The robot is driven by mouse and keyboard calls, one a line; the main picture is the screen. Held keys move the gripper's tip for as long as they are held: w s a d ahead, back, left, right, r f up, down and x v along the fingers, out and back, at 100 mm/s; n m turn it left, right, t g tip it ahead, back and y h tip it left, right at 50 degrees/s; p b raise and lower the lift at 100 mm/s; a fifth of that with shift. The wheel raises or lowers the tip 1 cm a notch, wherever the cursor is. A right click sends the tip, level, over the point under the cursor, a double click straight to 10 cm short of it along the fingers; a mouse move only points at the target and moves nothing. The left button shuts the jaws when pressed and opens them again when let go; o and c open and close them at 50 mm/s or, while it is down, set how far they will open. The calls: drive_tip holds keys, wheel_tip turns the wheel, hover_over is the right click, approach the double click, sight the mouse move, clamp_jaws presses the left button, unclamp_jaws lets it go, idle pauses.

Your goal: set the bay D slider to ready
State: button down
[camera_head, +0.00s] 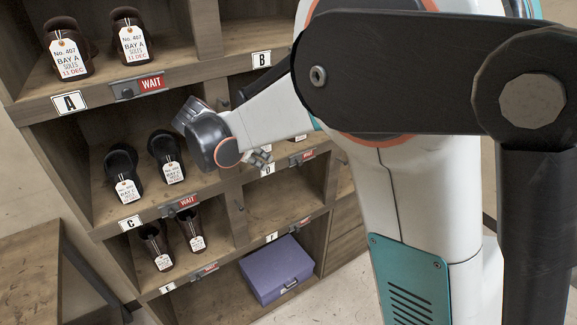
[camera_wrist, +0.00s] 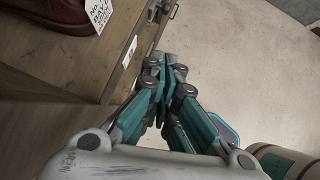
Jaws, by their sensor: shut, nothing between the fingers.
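The bay D slider (camera_head: 308,155) shows a red WAIT plate on the shelf edge, right of the D label (camera_head: 267,171). A shelf edge there carries a small white label (camera_wrist: 131,51), too small to read, and a grey metal fitting (camera_wrist: 165,11) beyond the fingertips. I cannot tell whether the fingers touch the shelf. My arm hides much of bay D.
Bays A (camera_head: 70,103) and C (camera_head: 130,223) hold tagged shoes and have WAIT sliders (camera_head: 138,87) (camera_head: 181,206). A purple box (camera_head: 277,270) sits in a lower bay. A brown shoe (camera_wrist: 72,14) shows in the wrist view. Open floor (camera_wrist: 245,65) lies right of the shelf there.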

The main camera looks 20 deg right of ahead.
sight(298, 161)
drive_tip(key=b+x, duration=0.1)
drive_tip(key=x, duration=0.5)
drive_tip(key=d+r+b+x, duration=0.1)
drive_tip(key=x, duration=0.6)
drive_tip(key=shift+w+d+r, duration=0.25)
drive_tip(key=shift+w+d, duration=0.1)
drive_tip(key=shift+w, duration=0.05)
drive_tip(key=d, duration=0.1)
drive_tip(key=w+d, duration=0.1)
drive_tip(key=d, duration=0.1)
drive_tip(key=d+b, duration=0.1)
drive_tip(key=d, duration=0.1)
drive_tip(key=shift+w+d, duration=0.1)
drive_tip(key=shift+w, duration=0.25)
drive_tip(key=shift+v, duration=3.7)
